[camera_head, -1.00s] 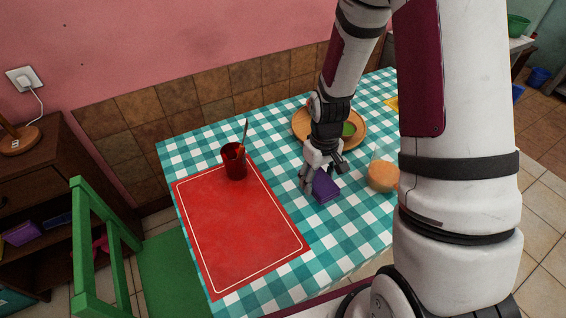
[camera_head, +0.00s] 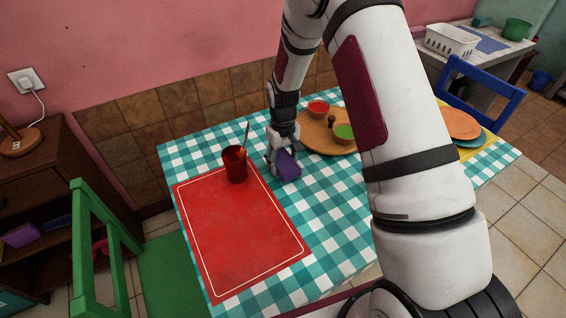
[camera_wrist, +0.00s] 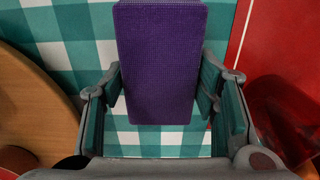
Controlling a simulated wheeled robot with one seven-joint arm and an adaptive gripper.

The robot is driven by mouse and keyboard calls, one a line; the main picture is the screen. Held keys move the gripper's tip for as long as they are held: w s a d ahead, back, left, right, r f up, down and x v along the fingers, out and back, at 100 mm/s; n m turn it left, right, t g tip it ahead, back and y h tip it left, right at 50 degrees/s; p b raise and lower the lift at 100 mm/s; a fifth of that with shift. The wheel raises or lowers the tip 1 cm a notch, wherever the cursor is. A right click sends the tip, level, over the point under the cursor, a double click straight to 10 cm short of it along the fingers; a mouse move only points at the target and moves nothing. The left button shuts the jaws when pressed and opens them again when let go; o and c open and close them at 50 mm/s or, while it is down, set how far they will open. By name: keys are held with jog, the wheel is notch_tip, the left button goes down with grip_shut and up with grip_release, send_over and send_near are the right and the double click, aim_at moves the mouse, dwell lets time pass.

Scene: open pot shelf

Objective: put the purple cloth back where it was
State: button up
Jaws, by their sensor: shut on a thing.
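The purple cloth (camera_head: 288,167), a folded block with a waffle texture, is between the fingers of my gripper (camera_head: 282,163) in the head view. It is close over or on the checked tablecloth (camera_head: 330,205), right of the red cup; I cannot tell whether it touches. In the wrist view the cloth (camera_wrist: 160,65) runs lengthwise between the two fingers of my gripper (camera_wrist: 161,95), which is shut on it.
A round wooden board (camera_head: 318,146) with a red bowl (camera_head: 318,109) and a green bowl (camera_head: 344,131) is close right. Checked tablecloth lies free in front.

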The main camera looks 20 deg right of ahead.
jog(key=shift+f, duration=0.6)
jog(key=shift+f, duration=0.1)
jog(key=o, duration=1.3)
jog(key=shift+f, duration=0.1)
